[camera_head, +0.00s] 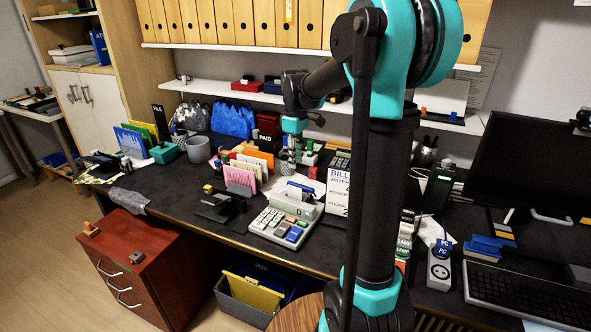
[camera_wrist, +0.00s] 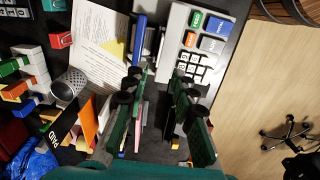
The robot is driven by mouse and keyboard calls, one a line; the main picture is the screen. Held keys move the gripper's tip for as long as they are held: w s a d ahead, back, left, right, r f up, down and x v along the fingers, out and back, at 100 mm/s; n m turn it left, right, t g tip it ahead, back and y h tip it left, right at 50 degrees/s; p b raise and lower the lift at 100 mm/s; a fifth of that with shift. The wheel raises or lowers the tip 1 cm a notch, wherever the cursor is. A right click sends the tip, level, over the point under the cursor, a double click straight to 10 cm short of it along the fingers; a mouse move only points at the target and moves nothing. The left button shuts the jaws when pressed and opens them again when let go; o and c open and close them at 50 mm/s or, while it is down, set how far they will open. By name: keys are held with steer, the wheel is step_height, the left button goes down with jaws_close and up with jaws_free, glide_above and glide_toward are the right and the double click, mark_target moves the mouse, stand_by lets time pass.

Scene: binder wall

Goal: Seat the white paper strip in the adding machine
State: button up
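The adding machine (camera_head: 283,226), light grey with blue, green, red and white keys, stands near the desk's front edge. In the wrist view its keyed top (camera_wrist: 207,42) is at the upper right. I cannot single out the white paper strip with certainty. Pale and blue upright pieces (camera_head: 299,187) show at the machine's back. My gripper (camera_head: 298,158) is above the desk, behind the machine and beside the card rack. In the wrist view, its green-and-black fingers (camera_wrist: 162,105) are apart, with no held object visible between them. The card rack lies below them.
A rack of coloured cards (camera_head: 245,168) stands left of the machine. A black punch or stapler (camera_head: 220,203) is in front of it. A printed bill (camera_head: 338,190) stands at the right. A wire cup (camera_wrist: 68,85) and printed sheet (camera_wrist: 98,35) are nearby.

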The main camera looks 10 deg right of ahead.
steer(key=s+d+f+m+t, duration=0.1)
steer(key=s+f+m, duration=0.2)
steer(key=s, duration=0.5)
steer(key=s+d+f+m+t, duration=0.1)
steer(key=s+f+m, duration=0.2)
steer(key=s+f, duration=0.3)
steer(key=s+d+f+m+t, duration=0.2)
steer(key=s+f+m, duration=0.2)
steer(key=s, duration=0.6)
steer(key=shift+f, duration=0.7)
